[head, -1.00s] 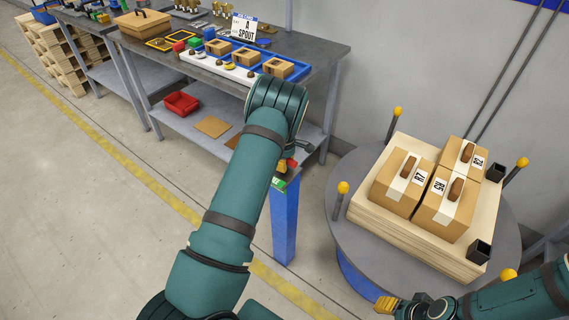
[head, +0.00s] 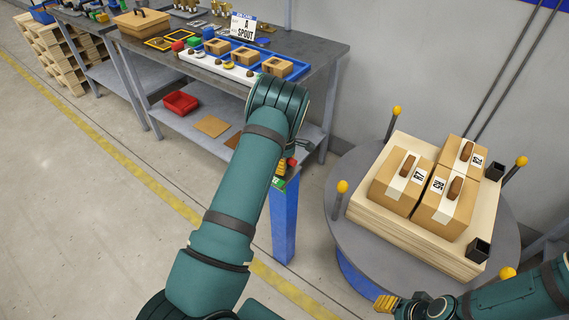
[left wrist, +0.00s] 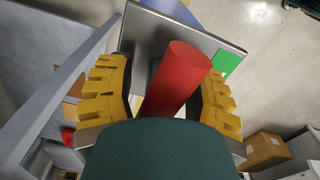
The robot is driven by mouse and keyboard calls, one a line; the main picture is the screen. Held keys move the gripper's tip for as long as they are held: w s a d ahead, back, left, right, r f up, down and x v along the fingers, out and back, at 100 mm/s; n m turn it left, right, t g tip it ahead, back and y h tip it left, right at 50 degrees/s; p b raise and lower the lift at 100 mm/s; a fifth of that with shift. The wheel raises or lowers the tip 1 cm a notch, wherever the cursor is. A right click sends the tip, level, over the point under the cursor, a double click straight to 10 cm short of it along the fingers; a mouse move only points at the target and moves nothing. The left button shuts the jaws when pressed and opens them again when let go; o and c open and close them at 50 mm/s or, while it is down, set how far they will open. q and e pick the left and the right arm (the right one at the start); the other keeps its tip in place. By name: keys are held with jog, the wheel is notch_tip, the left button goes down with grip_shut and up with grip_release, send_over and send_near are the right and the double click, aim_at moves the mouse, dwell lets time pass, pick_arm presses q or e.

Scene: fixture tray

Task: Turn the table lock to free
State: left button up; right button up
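The lock is on top of a blue post (head: 284,225) beside the workbench. In the left wrist view its red cylindrical handle (left wrist: 178,78) rises from a grey metal plate (left wrist: 150,35) with a green patch (left wrist: 227,65). My left gripper (left wrist: 165,95) is open, with its yellow fingers on either side of the red handle. The handle is nearer the right finger; I cannot tell whether they touch. In the head view my left gripper (head: 281,168) is mostly hidden behind my arm. My right gripper (head: 385,304) is at the bottom, away from the lock.
A round grey table (head: 340,235) at the right bears a wooden board (head: 400,238) with three cartons (head: 443,205). Yellow-topped pegs (head: 342,187) stand around its edge. The workbench (head: 325,55) with trays and parts is behind my left arm. The floor at left is clear.

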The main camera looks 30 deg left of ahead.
pick_arm(q)
notch_tip(320, 180, up, 12)
dwell(0.6)
dwell(0.5)
